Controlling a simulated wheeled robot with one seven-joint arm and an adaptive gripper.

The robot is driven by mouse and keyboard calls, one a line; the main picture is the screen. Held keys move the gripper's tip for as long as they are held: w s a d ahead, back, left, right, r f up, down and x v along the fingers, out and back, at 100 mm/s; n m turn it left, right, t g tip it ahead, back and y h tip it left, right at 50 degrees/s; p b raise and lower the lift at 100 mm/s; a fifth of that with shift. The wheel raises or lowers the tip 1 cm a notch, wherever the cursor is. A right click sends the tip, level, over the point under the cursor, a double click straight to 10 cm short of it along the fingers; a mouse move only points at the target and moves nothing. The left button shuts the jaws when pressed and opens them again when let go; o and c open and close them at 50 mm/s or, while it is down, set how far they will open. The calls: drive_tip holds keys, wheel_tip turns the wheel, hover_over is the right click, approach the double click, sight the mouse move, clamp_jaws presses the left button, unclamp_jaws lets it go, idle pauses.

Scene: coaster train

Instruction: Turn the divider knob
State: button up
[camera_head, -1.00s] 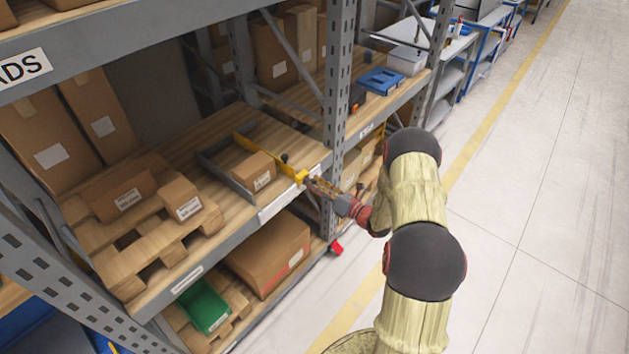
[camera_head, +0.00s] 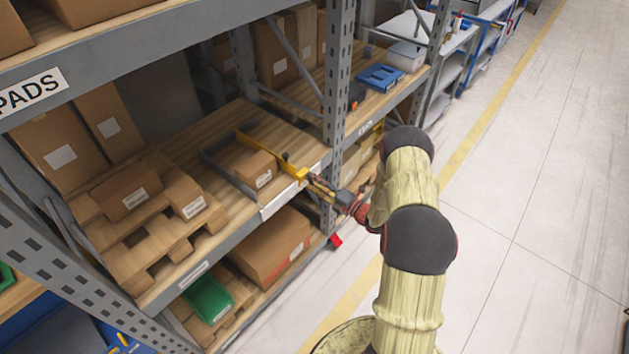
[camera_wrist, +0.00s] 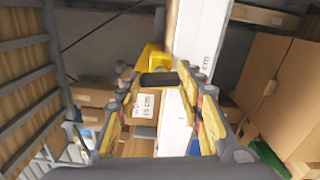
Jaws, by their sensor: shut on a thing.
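The yellow divider (camera_head: 272,162) stands on the wooden shelf deck, with its front end at the shelf's front edge; it also shows in the wrist view (camera_wrist: 150,58). The dark divider knob (camera_wrist: 160,79) shows in the wrist view in front of the yellow piece, between my fingertips. My gripper (camera_wrist: 156,82) is shut on the knob. In the head view my gripper (camera_head: 310,180) reaches in from the right to the divider's front end, and the knob itself is hidden there.
A small carton (camera_head: 256,168) sits on the deck just left of the divider, with a grey divider (camera_head: 226,176) beyond it. A rack upright (camera_head: 337,95) stands close to the right of my gripper. Cartons on a wooden pallet (camera_head: 150,250) lie further left. The aisle floor (camera_head: 540,200) is clear.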

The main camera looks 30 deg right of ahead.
drive_tip(key=shift+m, duration=0.5)
drive_tip(key=o, duration=1.2)
drive_tip(key=shift+c, duration=0.2)
drive_tip(key=v, duration=1.2)
